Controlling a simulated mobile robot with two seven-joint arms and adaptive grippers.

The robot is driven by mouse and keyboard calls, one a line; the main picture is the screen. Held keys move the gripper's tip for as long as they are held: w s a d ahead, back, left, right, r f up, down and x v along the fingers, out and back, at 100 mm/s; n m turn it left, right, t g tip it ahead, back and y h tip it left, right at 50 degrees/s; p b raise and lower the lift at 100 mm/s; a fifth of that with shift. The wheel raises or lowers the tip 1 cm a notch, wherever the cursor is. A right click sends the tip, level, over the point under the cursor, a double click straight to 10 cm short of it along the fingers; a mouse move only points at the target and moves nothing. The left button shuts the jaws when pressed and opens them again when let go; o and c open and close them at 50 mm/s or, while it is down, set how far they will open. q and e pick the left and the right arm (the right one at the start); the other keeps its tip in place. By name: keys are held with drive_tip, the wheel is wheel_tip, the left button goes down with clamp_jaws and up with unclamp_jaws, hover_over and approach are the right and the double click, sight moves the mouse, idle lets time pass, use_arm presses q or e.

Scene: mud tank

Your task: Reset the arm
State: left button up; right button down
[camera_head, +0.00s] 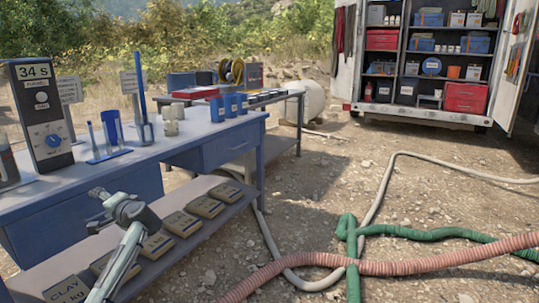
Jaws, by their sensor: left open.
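My left gripper (102,208) is at the lower left of the head view, on an arm that rises from the bottom edge. It is open, with nothing seen between its fingers. It shows in front of the blue bench (95,178), near the front edge and above the lower shelf. Whether it touches the bench cannot be told. My right gripper is not in view.
A timer box reading 34 s (42,115) and several blue cups (230,105) stand on the bench. Bags (182,222) lie on its shelf. A pink hose (410,267), green hose (430,233) and grey hose (375,205) cross the gravel. An open trailer (425,113) stands behind.

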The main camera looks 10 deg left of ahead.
use_arm(q)
drive_tip(key=w+d+f+n+t+h, duration=0.1)
drive_tip(key=w+d+f+n+h, duration=0.15)
drive_tip(key=d+f+h, duration=0.95)
drive_tip(key=s+d+f+m+g, duration=0.1)
drive_tip(key=s+d+f, duration=0.3)
drive_tip(key=s+f, duration=0.4)
drive_tip(key=s+d+f+m+g, duration=0.1)
drive_tip(key=s+d+f, duration=0.5)
drive_tip(key=f, duration=0.4)
drive_tip(key=s+d+f+g, duration=0.1)
drive_tip(key=s+f, duration=0.2)
drive_tip(key=s, duration=0.5)
drive_tip(key=s+d+f+g, duration=0.1)
drive_tip(key=s+d+f, duration=0.1)
drive_tip(key=s, duration=0.7)
drive_tip(key=s+d+f+g, duration=0.1)
drive_tip(key=s+d+f, duration=0.1)
drive_tip(key=s+f, duration=0.3)
drive_tip(key=s, duration=0.4)
drive_tip(key=shift+s+h, duration=0.2)
drive_tip(key=shift+h, duration=0.1)
